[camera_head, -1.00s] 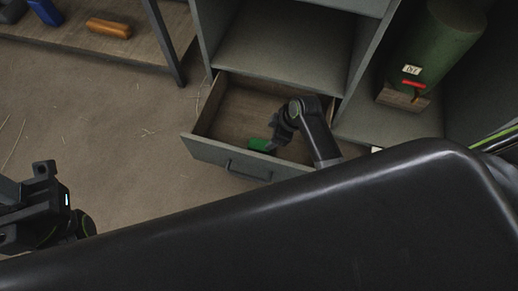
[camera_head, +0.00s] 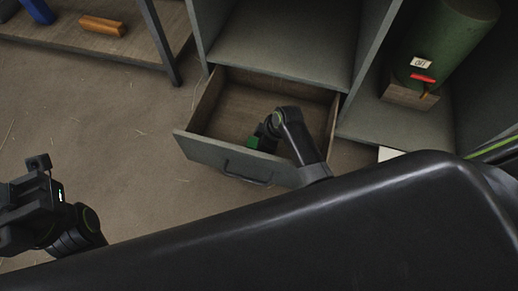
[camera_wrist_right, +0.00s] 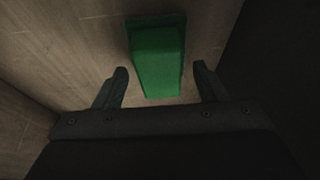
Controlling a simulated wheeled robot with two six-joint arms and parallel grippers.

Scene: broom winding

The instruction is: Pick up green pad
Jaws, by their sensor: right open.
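The green pad (camera_wrist_right: 158,58) lies in the open drawer (camera_head: 222,158), on its wooden bottom. In the head view only part of the green pad (camera_head: 252,142) shows, as my right arm covers the rest. My right gripper (camera_wrist_right: 160,80) is open; in the right wrist view its two fingers stand apart, one on each side of the pad's near end, with gaps between. In the head view my right gripper (camera_head: 266,130) reaches down into the drawer. My left gripper (camera_head: 38,180) is at the far left, over the floor, away from the drawer; its finger opening is unclear.
The drawer's front panel and handle (camera_head: 246,176) face the near side. A grey cabinet (camera_head: 285,45) stands behind, with a green cylinder (camera_head: 448,45) on its right. A shelf at upper left holds an orange-brown block (camera_head: 102,26) and a blue object (camera_head: 38,10). Floor is clear at left.

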